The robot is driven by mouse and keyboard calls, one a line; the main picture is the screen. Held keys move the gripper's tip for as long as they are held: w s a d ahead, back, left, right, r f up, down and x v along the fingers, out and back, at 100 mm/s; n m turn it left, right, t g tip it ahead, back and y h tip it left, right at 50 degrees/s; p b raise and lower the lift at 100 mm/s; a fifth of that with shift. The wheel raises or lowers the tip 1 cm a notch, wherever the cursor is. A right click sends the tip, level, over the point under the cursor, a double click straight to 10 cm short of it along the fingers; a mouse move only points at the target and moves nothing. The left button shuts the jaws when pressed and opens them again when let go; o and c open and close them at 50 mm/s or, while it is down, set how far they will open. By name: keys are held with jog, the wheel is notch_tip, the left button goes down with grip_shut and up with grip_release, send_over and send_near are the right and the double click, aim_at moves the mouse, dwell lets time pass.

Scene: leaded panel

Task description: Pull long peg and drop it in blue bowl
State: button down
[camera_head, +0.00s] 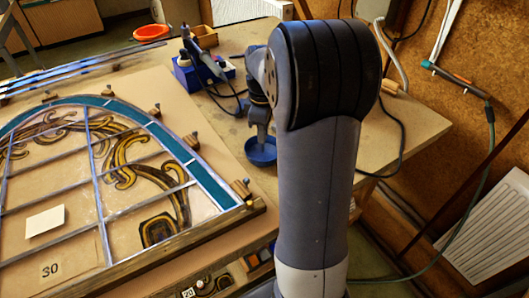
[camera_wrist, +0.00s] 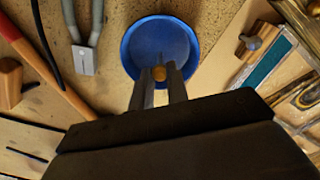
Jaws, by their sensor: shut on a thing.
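The blue bowl (camera_head: 258,154) stands on the bench to the right of the leaded panel (camera_head: 75,170). It also shows in the wrist view (camera_wrist: 135,38), just beyond my fingertips. My gripper (camera_wrist: 160,78) is shut on a small brown, wooden-looking piece, the peg (camera_wrist: 159,73). Only its rounded end shows between the fingers, so its length is hidden. In the wrist view the peg overlaps the near part of the bowl. In the head view my gripper (camera_head: 261,132) is above the bowl, partly hidden by my arm, and the peg cannot be made out.
Several wooden blocks with dark pins, one at the near right corner (camera_head: 242,188), line the panel's curved edge. A blue tool stand (camera_head: 185,75) with corded tools is behind. An orange bowl (camera_head: 151,33) is farther back. Pliers (camera_wrist: 83,50) lie left of the blue bowl.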

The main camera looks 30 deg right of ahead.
jog(key=shift+f, duration=0.5)
jog(key=c, duration=1.3)
grip_release()
notch_tip(320, 180, up, 11)
jog(key=shift+f, duration=0.15)
notch_tip(320, 180, down, 11)
jog(key=shift+r, duration=0.45)
